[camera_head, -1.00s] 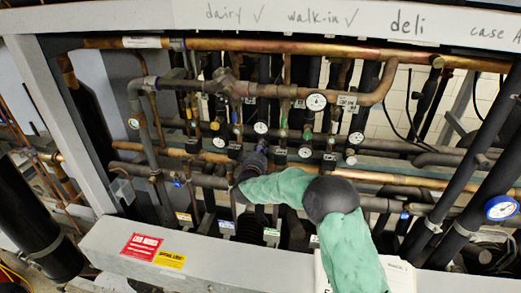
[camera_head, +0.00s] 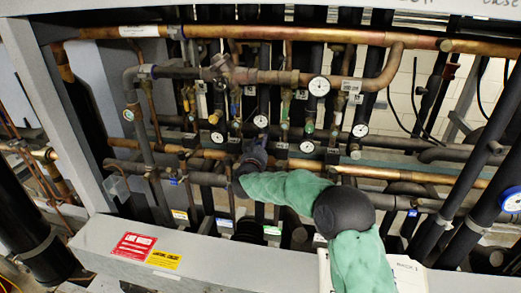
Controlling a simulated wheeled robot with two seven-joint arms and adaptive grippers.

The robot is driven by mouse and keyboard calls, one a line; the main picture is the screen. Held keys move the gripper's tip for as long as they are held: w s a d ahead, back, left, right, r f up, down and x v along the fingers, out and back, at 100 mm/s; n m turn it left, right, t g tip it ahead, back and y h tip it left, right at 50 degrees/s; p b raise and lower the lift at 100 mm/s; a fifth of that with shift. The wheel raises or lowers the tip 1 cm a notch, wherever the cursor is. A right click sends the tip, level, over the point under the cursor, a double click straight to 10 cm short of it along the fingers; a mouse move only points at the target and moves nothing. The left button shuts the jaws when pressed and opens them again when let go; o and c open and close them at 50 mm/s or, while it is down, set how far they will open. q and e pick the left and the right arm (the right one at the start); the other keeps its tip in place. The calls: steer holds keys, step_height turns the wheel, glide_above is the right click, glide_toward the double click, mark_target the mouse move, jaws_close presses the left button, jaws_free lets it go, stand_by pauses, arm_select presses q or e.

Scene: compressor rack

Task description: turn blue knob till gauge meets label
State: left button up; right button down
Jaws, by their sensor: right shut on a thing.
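My right arm, in a green sleeve, reaches in from the lower right. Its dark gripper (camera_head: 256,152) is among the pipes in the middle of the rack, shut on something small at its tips. I take this to be the blue knob, but it is mostly hidden by the fingers. A white round gauge (camera_head: 261,121) sits just above the fingertips. Other gauges are at the upper right (camera_head: 319,86), the left (camera_head: 216,137) and the right (camera_head: 307,146). The needles and label marks are too small to read. My left gripper is not in view.
Copper pipes (camera_head: 330,36) and dark pipes crowd the gripper on all sides. A grey beam (camera_head: 100,240) with red and yellow stickers (camera_head: 134,245) runs along the front. A large blue-rimmed gauge (camera_head: 511,200) is at the right edge. Loose black cables hang at the upper right.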

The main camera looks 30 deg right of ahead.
steer(key=shift+d+r+m+b, duration=0.1)
steer(key=shift+r+m+b, duration=0.25)
steer(key=shift+m, duration=0.15)
steer(key=shift+r, duration=0.1)
steer(key=c, duration=0.9)
jaws_free()
steer(key=shift+f, duration=0.2)
steer(key=shift+f, duration=0.1)
